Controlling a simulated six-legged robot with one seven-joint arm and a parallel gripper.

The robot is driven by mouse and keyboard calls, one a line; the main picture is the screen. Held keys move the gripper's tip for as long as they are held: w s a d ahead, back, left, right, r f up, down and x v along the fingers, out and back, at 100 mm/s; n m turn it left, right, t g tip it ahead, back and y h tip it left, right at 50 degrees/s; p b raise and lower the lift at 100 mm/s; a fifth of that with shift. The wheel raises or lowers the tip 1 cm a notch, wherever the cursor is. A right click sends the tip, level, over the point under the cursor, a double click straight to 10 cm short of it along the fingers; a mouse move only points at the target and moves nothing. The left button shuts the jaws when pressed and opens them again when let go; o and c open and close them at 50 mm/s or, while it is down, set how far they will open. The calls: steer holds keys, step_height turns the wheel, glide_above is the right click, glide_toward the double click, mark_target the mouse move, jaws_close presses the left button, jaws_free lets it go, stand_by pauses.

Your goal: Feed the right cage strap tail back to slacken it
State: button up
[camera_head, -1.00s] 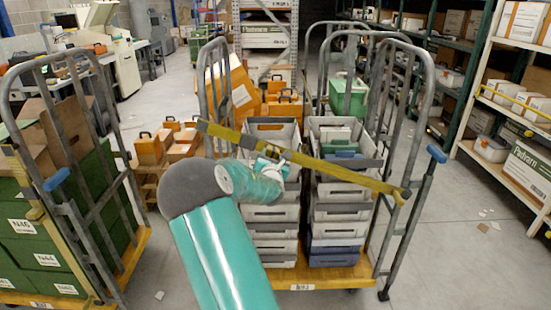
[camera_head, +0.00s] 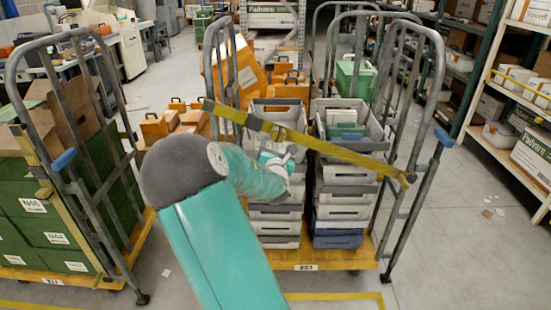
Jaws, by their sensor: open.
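The yellow strap (camera_head: 335,150) runs slanting down across the front of the right roll cage (camera_head: 428,110), from its left post to its right post. A dark buckle (camera_head: 277,132) sits on the strap left of centre. The strap looks fairly straight; a loose tail cannot be made out. My gripper (camera_head: 282,156) is small in view at the end of my teal arm, just below the buckle and in front of the grey totes. It is open. Its fingertips are hard to make out, and I cannot tell whether they touch the strap.
Two stacks of grey totes (camera_head: 345,195) stand on the cage's orange base (camera_head: 330,257). Another cage (camera_head: 100,150) with green boxes stands at left. Orange cases (camera_head: 170,125) lie behind. White shelving (camera_head: 510,95) stands at right, with open floor (camera_head: 455,240) before it.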

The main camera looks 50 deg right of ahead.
steer(key=v, duration=0.6)
steer(key=shift+s+a, duration=0.2)
steer(key=shift+s, duration=0.05)
